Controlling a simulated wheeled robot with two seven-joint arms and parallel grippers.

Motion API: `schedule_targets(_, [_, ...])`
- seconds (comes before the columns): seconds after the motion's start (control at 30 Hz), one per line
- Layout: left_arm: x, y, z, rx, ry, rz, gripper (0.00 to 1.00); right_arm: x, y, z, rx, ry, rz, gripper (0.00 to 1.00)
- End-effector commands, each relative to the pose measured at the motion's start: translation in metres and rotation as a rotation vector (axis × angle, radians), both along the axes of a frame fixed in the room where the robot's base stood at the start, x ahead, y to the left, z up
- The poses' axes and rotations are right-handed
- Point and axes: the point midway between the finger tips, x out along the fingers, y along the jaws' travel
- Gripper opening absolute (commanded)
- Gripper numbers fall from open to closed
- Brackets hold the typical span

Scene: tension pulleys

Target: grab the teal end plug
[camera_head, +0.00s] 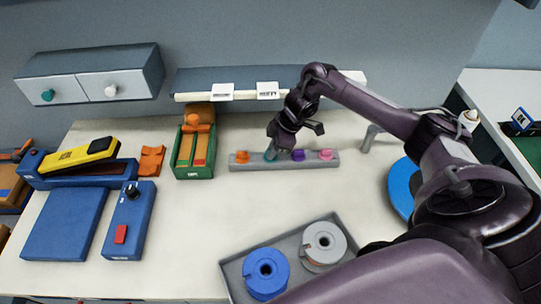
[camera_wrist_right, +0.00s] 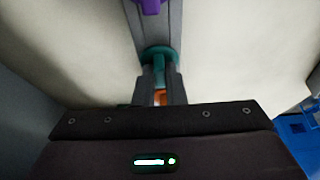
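The teal end plug (camera_head: 270,154) sits in the long grey rack (camera_head: 245,165) at the back middle of the table, between the orange and purple plugs. My right gripper (camera_head: 272,146) reaches down over it from above and partly hides it. In the right wrist view, the teal plug (camera_wrist_right: 159,55) has its upright handle between the two fingertips of my right gripper (camera_wrist_right: 160,80). The fingers lie close against both sides of the handle and look shut on it. The plug still appears to be in the rack. My left gripper is not in view.
An orange plug (camera_head: 242,157), a purple plug (camera_head: 298,155) and a pink plug (camera_head: 326,155) share the rack. A green box (camera_head: 193,172) stands to its left. A grey tray (camera_head: 233,266) with blue and grey spools is in front. The table between is clear.

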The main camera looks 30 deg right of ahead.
Motion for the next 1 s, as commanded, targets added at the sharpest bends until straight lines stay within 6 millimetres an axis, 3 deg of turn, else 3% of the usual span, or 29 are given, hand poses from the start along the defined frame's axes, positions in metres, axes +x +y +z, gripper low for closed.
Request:
schedule_targets(0.37, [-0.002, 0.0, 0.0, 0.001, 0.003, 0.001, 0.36, 0.0, 0.0, 0.001, 0.0, -0.001, 0.0, 0.0])
schedule_targets(0.57, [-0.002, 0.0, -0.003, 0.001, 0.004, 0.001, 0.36, 0.001, 0.0, 0.012, 0.001, -0.004, 0.0, 0.0])
schedule_targets(0.77, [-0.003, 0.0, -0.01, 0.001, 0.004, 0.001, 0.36, 0.002, 0.0, 0.046, 0.0, -0.007, 0.001, 0.0])
schedule_targets(0.83, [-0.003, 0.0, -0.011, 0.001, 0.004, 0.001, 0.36, 0.002, -0.001, 0.065, -0.001, -0.008, 0.0, 0.0])
schedule_targets(1.0, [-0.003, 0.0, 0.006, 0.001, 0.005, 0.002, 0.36, 0.002, -0.002, 0.12, -0.004, -0.009, 0.001, 0.0])
